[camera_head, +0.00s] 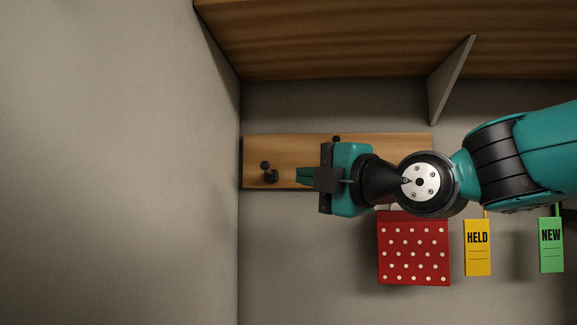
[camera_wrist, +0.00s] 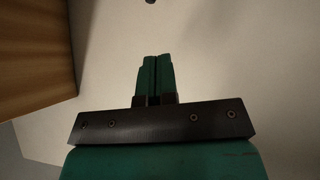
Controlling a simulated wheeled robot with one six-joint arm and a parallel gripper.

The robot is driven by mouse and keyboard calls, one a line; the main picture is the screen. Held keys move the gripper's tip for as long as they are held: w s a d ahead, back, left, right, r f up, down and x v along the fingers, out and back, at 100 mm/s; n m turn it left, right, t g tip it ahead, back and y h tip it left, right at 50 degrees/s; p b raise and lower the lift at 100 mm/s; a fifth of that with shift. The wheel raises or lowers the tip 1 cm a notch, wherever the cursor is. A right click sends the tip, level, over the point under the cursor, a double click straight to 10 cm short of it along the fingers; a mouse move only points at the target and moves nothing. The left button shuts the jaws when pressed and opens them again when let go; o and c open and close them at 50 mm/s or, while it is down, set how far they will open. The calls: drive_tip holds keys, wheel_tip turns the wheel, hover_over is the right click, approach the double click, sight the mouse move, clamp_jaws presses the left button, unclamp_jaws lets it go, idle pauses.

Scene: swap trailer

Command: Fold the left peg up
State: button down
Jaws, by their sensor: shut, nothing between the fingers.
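The left peg (camera_head: 269,173) is small and dark, on the left part of a wooden wall board (camera_head: 290,143). It has a round knob at its upper left and a thicker part at its lower right; I cannot tell its exact fold angle. My gripper (camera_head: 300,175) is shut and empty, pointing left, a short gap to the right of the peg. In the wrist view the teal fingers (camera_wrist: 156,65) are together with nothing between them. A small dark thing (camera_wrist: 151,1) shows at that view's top edge; I cannot tell if it is the peg.
Another dark peg top (camera_head: 336,139) shows above my gripper, mostly hidden. A red dotted cloth (camera_head: 413,250), a yellow HELD tag (camera_head: 478,258) and a green NEW tag (camera_head: 551,258) hang at right. A wooden shelf (camera_head: 350,40) overhangs above; a grey wall (camera_head: 150,170) stands left.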

sight(269, 170)
drive_tip(key=s+a+f+t+p, duration=0.1)
drive_tip(key=s+a+f+n+t+p, duration=0.1)
drive_tip(key=f+t+p, duration=0.1)
drive_tip(key=shift+s+a+f, duration=0.25)
drive_tip(key=shift+s, duration=0.1)
drive_tip(key=shift+w+a+r+p, duration=0.8)
drive_tip(key=shift+w+p, duration=0.75)
drive_tip(key=shift+w, duration=0.35)
drive_tip(key=shift+w+a+r+p, duration=0.8)
drive_tip(key=shift+w+p, duration=0.75)
drive_tip(key=shift+w, duration=0.35)
drive_tip(key=shift+w+a+r+p, duration=0.8)
drive_tip(key=shift+w+p, duration=0.75)
drive_tip(key=shift+w, duration=0.35)
drive_tip(key=shift+d+r, duration=0.1)
drive_tip(key=shift+d, duration=0.1)
